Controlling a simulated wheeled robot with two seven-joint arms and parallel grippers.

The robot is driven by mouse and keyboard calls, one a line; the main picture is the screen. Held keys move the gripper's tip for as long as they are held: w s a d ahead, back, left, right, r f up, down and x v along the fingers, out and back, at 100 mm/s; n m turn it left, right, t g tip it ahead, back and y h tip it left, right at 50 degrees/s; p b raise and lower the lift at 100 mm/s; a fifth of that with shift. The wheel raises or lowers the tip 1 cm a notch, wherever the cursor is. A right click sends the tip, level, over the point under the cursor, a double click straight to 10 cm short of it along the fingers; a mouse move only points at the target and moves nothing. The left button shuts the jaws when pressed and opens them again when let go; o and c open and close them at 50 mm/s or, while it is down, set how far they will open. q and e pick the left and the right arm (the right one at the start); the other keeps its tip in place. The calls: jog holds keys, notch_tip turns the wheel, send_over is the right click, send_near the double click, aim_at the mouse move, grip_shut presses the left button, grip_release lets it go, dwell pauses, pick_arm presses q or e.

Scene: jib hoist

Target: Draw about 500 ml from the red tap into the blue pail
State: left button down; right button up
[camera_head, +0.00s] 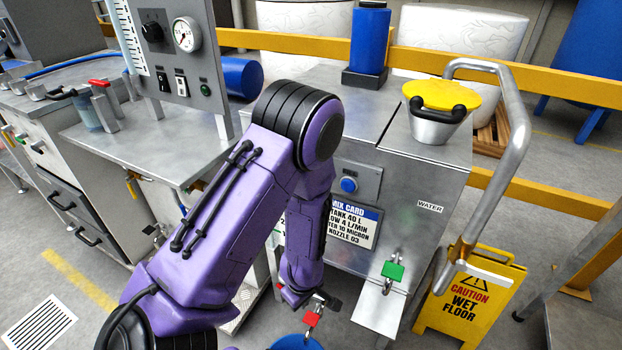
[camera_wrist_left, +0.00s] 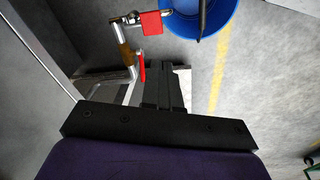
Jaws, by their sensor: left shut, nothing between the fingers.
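The red tap (camera_head: 312,318) is at the bottom middle of the head view, low on the front of the steel cabinet. In the left wrist view its red square (camera_wrist_left: 152,22) and metal spout show at the pail's left rim. The blue pail (camera_head: 297,342) is cut off by the bottom edge; the wrist view shows part of its inside (camera_wrist_left: 210,22), and I cannot tell whether it holds water. My left gripper (camera_wrist_left: 165,72) is shut and empty, with its fingers pointing towards the tap and pail. My right gripper is not in view.
A green tap (camera_head: 392,271) is to the right on the same cabinet, above a metal plate. A yellow wet-floor sign (camera_head: 470,298) stands beside it. A bent metal rail (camera_head: 515,130) rises at the right. A red lever (camera_wrist_left: 142,70) sits on nearby pipework.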

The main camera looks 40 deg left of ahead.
aim_at(311, 319)
pick_arm(q)
jog(key=w+n+b, duration=0.1)
jog(key=n, duration=0.1)
jog(key=w+r+n+h+b, duration=0.1)
jog(key=w+n, duration=0.1)
jog(key=shift+r+g, duration=0.1)
jog(key=shift+g, duration=0.3)
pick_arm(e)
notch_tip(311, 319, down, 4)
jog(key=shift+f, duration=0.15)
pick_arm(q)
notch_tip(311, 319, down, 14)
jog(key=b, duration=0.6)
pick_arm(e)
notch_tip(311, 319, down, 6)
